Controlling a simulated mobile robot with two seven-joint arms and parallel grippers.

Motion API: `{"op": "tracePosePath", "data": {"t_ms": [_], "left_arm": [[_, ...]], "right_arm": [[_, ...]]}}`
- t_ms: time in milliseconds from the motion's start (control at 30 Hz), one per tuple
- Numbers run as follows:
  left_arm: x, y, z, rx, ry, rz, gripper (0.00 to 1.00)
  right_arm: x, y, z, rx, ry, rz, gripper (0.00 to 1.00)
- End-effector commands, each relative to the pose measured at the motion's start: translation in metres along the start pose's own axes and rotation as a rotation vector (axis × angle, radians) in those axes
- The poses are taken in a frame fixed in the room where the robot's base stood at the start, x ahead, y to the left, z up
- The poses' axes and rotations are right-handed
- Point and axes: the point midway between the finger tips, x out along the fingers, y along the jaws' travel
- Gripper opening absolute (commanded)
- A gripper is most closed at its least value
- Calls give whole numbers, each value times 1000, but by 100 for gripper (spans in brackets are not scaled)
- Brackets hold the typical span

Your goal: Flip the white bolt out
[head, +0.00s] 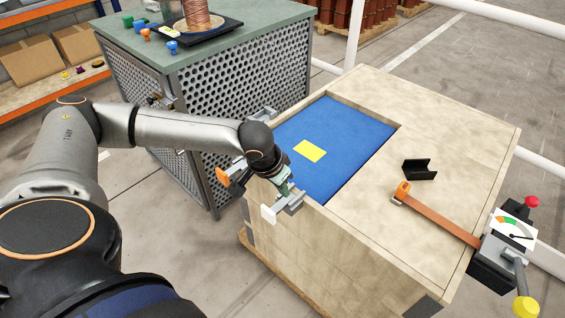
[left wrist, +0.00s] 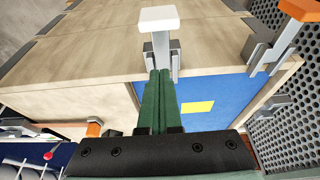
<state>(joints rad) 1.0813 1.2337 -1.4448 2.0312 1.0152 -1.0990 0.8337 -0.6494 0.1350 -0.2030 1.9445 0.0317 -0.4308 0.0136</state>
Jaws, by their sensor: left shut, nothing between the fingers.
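The white bolt (head: 268,214) has a pale square head and a grey stem. It sits at the near edge of the wooden crate (head: 420,240), beside the blue panel (head: 350,135). In the left wrist view the white bolt (left wrist: 158,18) stands just past my fingertips, its grey stem in line with them. My left gripper (head: 287,191) is shut and empty, with green fingers pressed together; it also shows in the left wrist view (left wrist: 159,76). The fingertips look close to the stem; I cannot tell whether they touch. My right gripper is not in view.
An orange bolt (head: 222,177) sits left of the white one. A yellow label (head: 310,151) lies on the blue panel. A brown strap (head: 440,218), black bracket (head: 419,169) and gauge box (head: 510,238) are on the right. A perforated cabinet (head: 245,90) stands behind.

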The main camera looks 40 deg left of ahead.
Motion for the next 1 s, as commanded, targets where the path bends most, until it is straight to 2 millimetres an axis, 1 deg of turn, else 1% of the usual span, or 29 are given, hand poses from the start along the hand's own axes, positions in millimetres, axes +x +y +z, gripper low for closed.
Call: {"op": "tracePosePath", "data": {"t_ms": [33,100,200,333,533,1000], "left_arm": [[-14,-1,0,-2,-1,0,0],[-30,-1,0,-1,0,-2,0],[-48,-1,0,-1,1,-1,0],[-64,-1,0,-1,0,-1,0],[-72,0,0,0,-1,-1,0],[-72,0,0,-1,0,-1,0]], "right_arm": [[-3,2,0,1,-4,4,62],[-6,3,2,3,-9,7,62],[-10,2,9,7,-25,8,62],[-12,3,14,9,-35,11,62],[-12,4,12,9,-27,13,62],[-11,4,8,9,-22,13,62]]}}
